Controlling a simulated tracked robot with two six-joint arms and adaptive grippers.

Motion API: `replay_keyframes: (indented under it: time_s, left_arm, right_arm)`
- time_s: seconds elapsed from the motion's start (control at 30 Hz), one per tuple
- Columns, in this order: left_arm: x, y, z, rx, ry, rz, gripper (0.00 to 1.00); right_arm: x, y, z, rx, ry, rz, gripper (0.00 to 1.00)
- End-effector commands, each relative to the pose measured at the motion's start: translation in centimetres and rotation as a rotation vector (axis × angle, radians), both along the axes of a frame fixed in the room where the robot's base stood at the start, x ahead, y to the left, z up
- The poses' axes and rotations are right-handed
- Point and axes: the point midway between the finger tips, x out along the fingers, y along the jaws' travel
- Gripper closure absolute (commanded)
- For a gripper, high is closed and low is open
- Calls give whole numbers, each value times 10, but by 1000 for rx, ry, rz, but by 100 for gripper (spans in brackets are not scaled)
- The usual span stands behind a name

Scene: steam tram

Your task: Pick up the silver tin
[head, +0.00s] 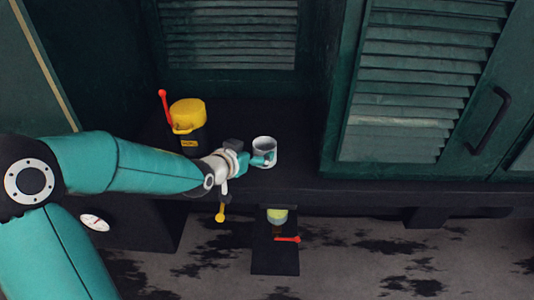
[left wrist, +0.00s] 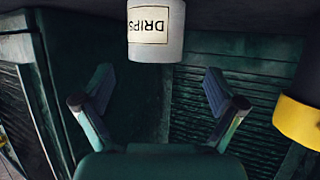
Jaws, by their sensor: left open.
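The silver tin (head: 264,156) stands upright and open-topped on the dark ledge, looking pale grey. In the left wrist view the tin (left wrist: 155,48) shows a "DRIPS" label, upside down, and its far end is cut off by the frame's top edge. My left gripper (head: 258,161) is at the tin's near left side in the head view. In the left wrist view its two fingers (left wrist: 160,80) are spread wide and empty, with the tin just beyond the tips, roughly centred between them. My right gripper is not in view.
A black can with a yellow lid (head: 187,112) stands left of the tin, with a red-handled item (head: 164,105) beside it. Green louvred panels (head: 405,90) close off the back and right. Below the ledge's front edge is a dark step (head: 275,263) with a red item (head: 287,239).

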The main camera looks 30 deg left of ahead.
Motion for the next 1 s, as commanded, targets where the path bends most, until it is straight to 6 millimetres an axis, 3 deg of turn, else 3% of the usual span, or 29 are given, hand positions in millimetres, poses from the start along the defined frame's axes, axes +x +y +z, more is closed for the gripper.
replay_keyframes:
  time_s: [0.33,0.63,0.93,1.0]
  left_arm:
    - [21,0,-8,-1,2,-1,5]
    - [56,0,-21,-1,1,0,5]
    - [60,2,-24,0,-1,1,5]
    - [60,2,-24,0,-1,1,14]
  right_arm:
    - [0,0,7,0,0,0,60]
    - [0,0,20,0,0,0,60]
    - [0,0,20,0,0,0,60]
    - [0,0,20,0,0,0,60]
